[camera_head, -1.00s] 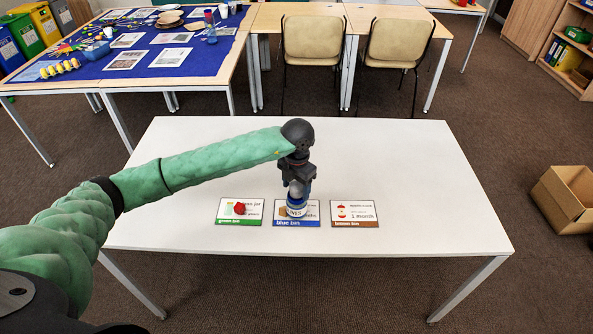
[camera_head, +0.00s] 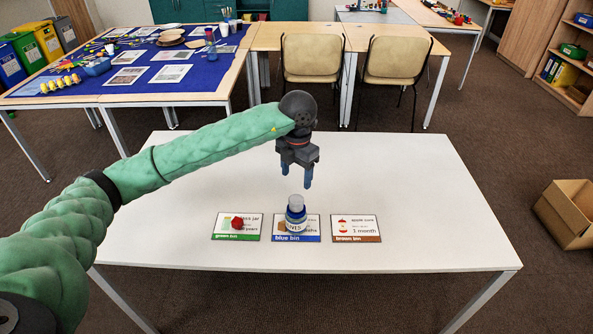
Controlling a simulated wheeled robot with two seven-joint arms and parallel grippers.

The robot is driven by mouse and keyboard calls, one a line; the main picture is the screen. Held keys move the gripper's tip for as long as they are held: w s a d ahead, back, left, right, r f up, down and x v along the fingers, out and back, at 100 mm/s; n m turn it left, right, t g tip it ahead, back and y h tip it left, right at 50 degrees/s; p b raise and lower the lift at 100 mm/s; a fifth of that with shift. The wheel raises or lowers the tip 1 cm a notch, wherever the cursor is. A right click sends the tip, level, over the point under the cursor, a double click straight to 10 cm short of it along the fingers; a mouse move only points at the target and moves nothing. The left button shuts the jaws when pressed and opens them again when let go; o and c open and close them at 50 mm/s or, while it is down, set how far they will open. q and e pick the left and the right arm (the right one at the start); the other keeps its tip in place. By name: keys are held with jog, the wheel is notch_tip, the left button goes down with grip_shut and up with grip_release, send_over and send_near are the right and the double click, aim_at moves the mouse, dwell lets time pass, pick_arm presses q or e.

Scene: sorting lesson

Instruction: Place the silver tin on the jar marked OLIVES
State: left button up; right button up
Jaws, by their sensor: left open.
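The silver tin (camera_head: 296,201) sits upright on top of a jar (camera_head: 294,224) with a blue upper part and a pale label. Only part of the label's lettering can be read, ending in "IVES". The jar stands on the card marked blue bin (camera_head: 311,229) near the table's front edge. My left gripper (camera_head: 297,179) hangs above the tin, pointing down, with its blue fingers apart and nothing between them. It does not touch the tin. My right gripper is not in view.
A red object (camera_head: 237,223) lies on the green bin card (camera_head: 222,233) at the left. The brown bin card (camera_head: 370,231) at the right has nothing on it. The rest of the white table (camera_head: 420,180) is clear. A cardboard box (camera_head: 566,214) stands on the floor at right.

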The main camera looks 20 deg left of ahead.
pick_arm(q)
jog(key=shift+r, duration=1.05)
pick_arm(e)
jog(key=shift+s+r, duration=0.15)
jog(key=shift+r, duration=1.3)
